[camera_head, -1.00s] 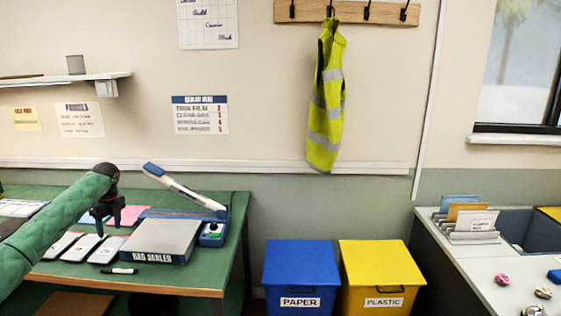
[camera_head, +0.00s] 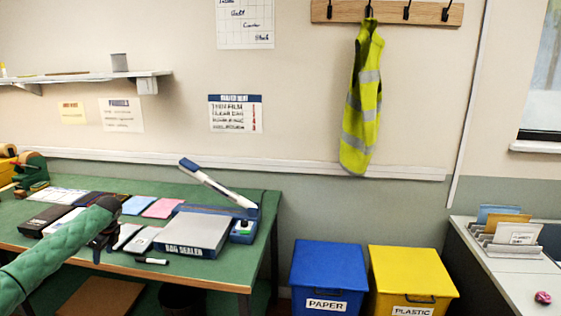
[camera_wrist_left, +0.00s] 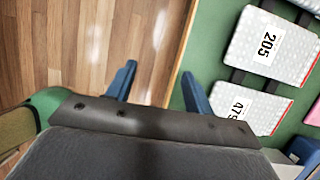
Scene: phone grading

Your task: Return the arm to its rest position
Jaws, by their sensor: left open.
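My left arm comes in from the left in the head view, with its dark left gripper (camera_head: 101,250) at the front edge of the green table (camera_head: 215,270). In the left wrist view the two blue fingers of the left gripper (camera_wrist_left: 158,85) stand apart with nothing between them. One finger is over the wooden floor and the other is by the table edge. Bubble-wrapped packs labelled 205 (camera_wrist_left: 262,48) and 479 (camera_wrist_left: 240,108) lie on the green table to the right of the fingers. My right gripper is not in view.
A bag sealer (camera_head: 195,235) with a raised arm stands on the table. Blue paper (camera_head: 328,275) and yellow plastic (camera_head: 410,280) bins stand right of the table. A grey desk with file folders (camera_head: 505,232) is at far right.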

